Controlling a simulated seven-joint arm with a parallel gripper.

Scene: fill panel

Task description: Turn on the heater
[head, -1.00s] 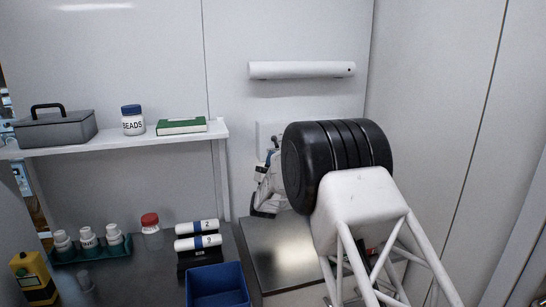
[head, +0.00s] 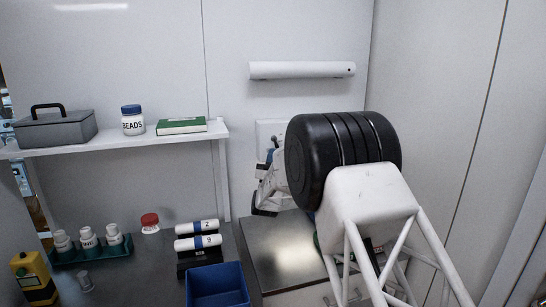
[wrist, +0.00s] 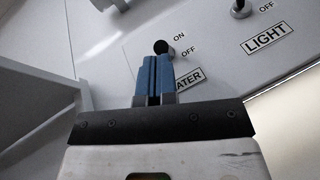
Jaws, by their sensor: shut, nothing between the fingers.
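The heater switch (wrist: 163,46) is a small dark knob on a light panel (wrist: 215,45), which also shows on the back wall in the head view (head: 264,130). ON and OFF are printed beside it. Its heater label (wrist: 188,78) is partly hidden by my fingers. My gripper (wrist: 155,60) is shut and empty, its blue fingertips just below the knob in the wrist view. I cannot tell whether they touch it or which way the knob is set. In the head view my arm hides much of the panel's lower part.
A light switch (wrist: 240,9) with its own label (wrist: 266,37) sits to the right on the same panel. A white shelf (head: 70,150) stands left of it. Below are a metal-topped unit (head: 275,250) and a blue bin (head: 217,287).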

